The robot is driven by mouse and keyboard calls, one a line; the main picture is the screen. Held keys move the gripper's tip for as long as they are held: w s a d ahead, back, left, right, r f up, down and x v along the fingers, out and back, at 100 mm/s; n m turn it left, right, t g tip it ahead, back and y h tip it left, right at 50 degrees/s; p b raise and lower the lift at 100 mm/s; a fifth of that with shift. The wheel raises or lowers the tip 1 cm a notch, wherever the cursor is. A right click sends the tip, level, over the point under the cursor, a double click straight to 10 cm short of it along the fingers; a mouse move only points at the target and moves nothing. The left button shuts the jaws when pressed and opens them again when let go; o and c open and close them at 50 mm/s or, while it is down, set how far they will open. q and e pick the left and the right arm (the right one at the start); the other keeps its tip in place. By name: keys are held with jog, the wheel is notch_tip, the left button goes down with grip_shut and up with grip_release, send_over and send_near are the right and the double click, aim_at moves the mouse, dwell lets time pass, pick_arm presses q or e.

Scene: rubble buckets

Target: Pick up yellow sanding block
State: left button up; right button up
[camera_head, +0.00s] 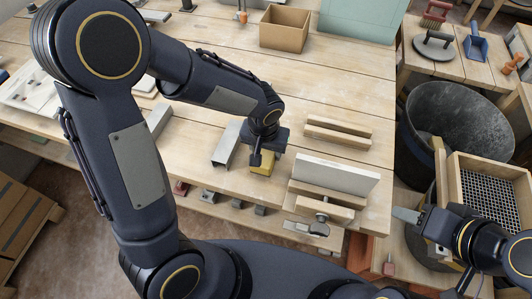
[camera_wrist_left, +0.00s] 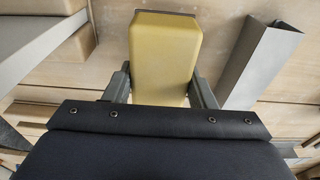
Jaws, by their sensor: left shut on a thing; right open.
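The yellow sanding block (camera_head: 262,163) is on the wooden workbench, under my left gripper in the head view. In the left wrist view the yellow sanding block (camera_wrist_left: 165,52) fills the space between the two fingers. My left gripper (camera_head: 262,150) is shut on it, with a finger on each side (camera_wrist_left: 163,88). Whether the block touches the bench cannot be told. My right gripper (camera_head: 420,217) is open and empty at the right, beside the wooden-framed sieve.
A grey metal channel (camera_head: 227,145) lies just left of the block. Wooden strips (camera_head: 338,132) and a vise with a pale board (camera_head: 335,173) are to its right. A cardboard box (camera_head: 285,28) stands at the back. A black bucket (camera_head: 455,122) and sieve (camera_head: 490,185) are at the right.

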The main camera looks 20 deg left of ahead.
pick_arm(q)
jog(key=s+r, duration=0.1)
jog(key=r, duration=0.1)
jog(key=s+d+r, duration=0.1)
jog(key=s+r, duration=0.2)
jog(key=r, duration=0.1)
jog(key=shift+s+d+r, duration=0.25)
jog(key=shift+s, duration=0.05)
jog(key=s+d+r+b, duration=0.1)
jog(key=s+r, duration=0.3)
jog(key=s, duration=0.5)
jog(key=shift+d, duration=0.7)
jog(key=o, duration=0.5)
jog(key=shift+w, duration=0.1)
jog(key=c, duration=0.4)
